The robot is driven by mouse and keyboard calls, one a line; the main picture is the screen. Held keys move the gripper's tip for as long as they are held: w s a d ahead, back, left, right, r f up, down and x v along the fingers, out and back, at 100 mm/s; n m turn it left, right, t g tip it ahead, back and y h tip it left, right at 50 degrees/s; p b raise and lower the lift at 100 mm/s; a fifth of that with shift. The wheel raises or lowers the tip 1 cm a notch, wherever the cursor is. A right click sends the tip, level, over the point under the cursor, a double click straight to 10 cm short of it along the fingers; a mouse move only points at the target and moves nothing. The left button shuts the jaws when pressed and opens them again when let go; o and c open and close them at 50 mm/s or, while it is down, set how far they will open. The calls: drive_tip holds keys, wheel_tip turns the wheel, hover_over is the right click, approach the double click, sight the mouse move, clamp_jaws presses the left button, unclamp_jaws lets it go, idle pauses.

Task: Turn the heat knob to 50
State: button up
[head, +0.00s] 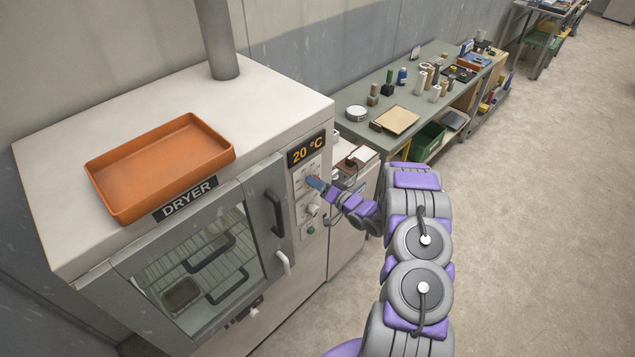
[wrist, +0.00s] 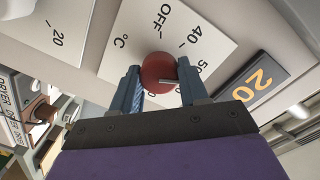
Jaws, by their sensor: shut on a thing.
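The heat knob (wrist: 158,72) is a round red knob in the wrist view, on a white dial plate (wrist: 205,47) marked OFF, 40, 50 and °C; other marks are partly hidden. My gripper (wrist: 158,86) has one finger on each side of the knob and is shut on it. A pale pointer line on the knob lies towards the side of the 50 mark; its exact reading is unclear. In the head view my gripper (head: 314,183) is at the dryer's control panel, and hides the knob there.
The dryer (head: 262,95) has an orange display (head: 306,150) reading 20 °C. Another dial (head: 312,209) sits below my gripper. The glass door (head: 200,265) is closed, with handles at its right edge. An orange tray (head: 160,165) lies on top. A workbench (head: 345,97) stands behind; open floor lies right.

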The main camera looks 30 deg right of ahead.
drive_tip(key=shift+f, duration=0.1)
idle(0.3)
drive_tip(key=o, duration=0.7)
drive_tip(key=shift+d, duration=0.1)
drive_tip(key=o, duration=0.3)
drive_tip(key=shift+d, duration=0.15)
drive_tip(key=shift+o, duration=0.2)
drive_tip(key=shift+s, duration=0.1)
drive_tip(key=b+v, duration=0.1)
drive_tip(key=v, duration=1.6)
drive_tip(key=shift+b, duration=0.35)
drive_tip(key=shift+d, duration=0.1)
